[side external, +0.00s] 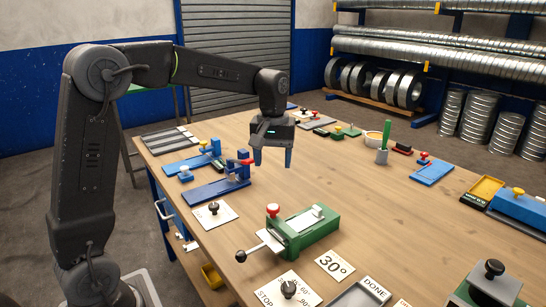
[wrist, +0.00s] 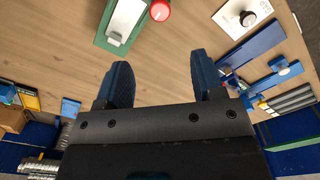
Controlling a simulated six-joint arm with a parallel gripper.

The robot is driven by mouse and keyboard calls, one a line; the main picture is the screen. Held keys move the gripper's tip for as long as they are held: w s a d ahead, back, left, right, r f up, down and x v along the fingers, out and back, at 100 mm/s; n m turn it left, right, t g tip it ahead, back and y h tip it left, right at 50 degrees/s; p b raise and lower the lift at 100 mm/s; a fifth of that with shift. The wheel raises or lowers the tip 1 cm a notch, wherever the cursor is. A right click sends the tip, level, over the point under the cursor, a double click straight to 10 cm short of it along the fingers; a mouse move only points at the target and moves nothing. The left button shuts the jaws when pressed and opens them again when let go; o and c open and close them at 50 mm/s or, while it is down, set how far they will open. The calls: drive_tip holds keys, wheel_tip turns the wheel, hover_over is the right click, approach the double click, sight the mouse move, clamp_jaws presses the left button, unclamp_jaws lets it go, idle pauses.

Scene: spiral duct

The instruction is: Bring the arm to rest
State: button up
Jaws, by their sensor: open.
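My gripper (side external: 272,157) hangs from my dark arm above the wooden table (side external: 360,200), its fingers pointing down. Its two blue fingers are apart with nothing between them, and they also show in the wrist view (wrist: 160,80). In the side view the fingertips appear behind and to the right of a blue fixture (side external: 218,188) with a red knob. A green fixture (side external: 304,232) with a red knob and a long side handle stands nearer the camera. How high the fingertips are above the table is hard to tell.
Cards with black knobs (side external: 213,213) lie at the near left, and a "30°" card (side external: 335,264) and a "DONE" tray (side external: 362,295) at the front. A green-handled tool stands in a holder (side external: 383,155). The middle of the table is clear. Ducts and coils fill the back right.

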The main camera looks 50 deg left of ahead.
drive_tip(key=shift+r, duration=0.15)
drive_tip(key=s+d+m+t, duration=0.2)
drive_tip(key=s+d+m, duration=0.2)
drive_tip(key=s, duration=0.6)
drive_tip(key=s+d+m+t, duration=0.3)
drive_tip(key=s+d+m, duration=0.2)
drive_tip(key=s, duration=0.6)
drive_tip(key=shift+s+r+t, duration=0.2)
drive_tip(key=shift+s+t, duration=0.1)
